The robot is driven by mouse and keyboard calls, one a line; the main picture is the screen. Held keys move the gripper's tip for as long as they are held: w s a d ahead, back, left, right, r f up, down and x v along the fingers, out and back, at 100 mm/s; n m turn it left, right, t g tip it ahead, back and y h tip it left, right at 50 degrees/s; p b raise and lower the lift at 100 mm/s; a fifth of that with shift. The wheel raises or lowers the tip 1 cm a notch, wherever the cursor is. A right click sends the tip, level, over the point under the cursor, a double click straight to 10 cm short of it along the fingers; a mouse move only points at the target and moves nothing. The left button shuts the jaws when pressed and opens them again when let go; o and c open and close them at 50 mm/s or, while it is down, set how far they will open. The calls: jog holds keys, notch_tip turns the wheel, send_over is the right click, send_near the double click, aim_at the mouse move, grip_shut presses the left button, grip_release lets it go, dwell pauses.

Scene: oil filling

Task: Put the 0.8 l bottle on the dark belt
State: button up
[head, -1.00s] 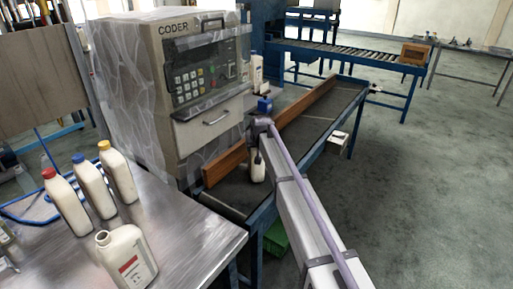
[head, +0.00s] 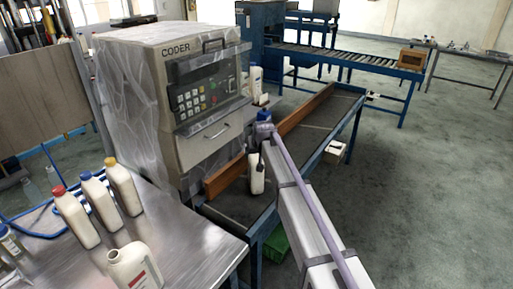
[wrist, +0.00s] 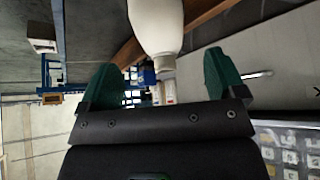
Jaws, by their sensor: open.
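A white bottle (head: 257,178) with no cap visible stands upright on the dark belt (head: 246,206), close to the wooden guide board. I cannot read its volume. My gripper (head: 258,147) is at the bottle's top in the head view, partly hidden by the wrist. In the wrist view my gripper (wrist: 162,70) is open, with its two green fingers spread wide. The white bottle (wrist: 157,25) shows there with its neck between the fingers and clear space on both sides. The fingers do not touch it.
On the metal table (head: 190,245) stand bottles with red (head: 76,215), blue (head: 101,203) and yellow (head: 123,188) caps, and an open one (head: 134,268). The coder machine (head: 180,100) rises behind the belt. The wooden board (head: 290,122) runs along the belt. Belt farther back looks clear.

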jog(key=s+d+m+g, duration=0.1)
jog(key=s+d+g, duration=0.1)
jog(key=s+d, duration=0.6)
jog(key=s+d+m+g+h, duration=0.1)
jog(key=s+d, duration=0.7)
jog(key=s, duration=1.1)
jog(key=s+d+m+g+p, duration=0.1)
jog(key=s+d+g, duration=0.2)
jog(key=s+d, duration=0.5)
jog(key=s, duration=0.5)
jog(key=shift+s+d+h, duration=0.2)
jog(key=shift+s+h, duration=0.15)
jog(key=shift+h, duration=0.05)
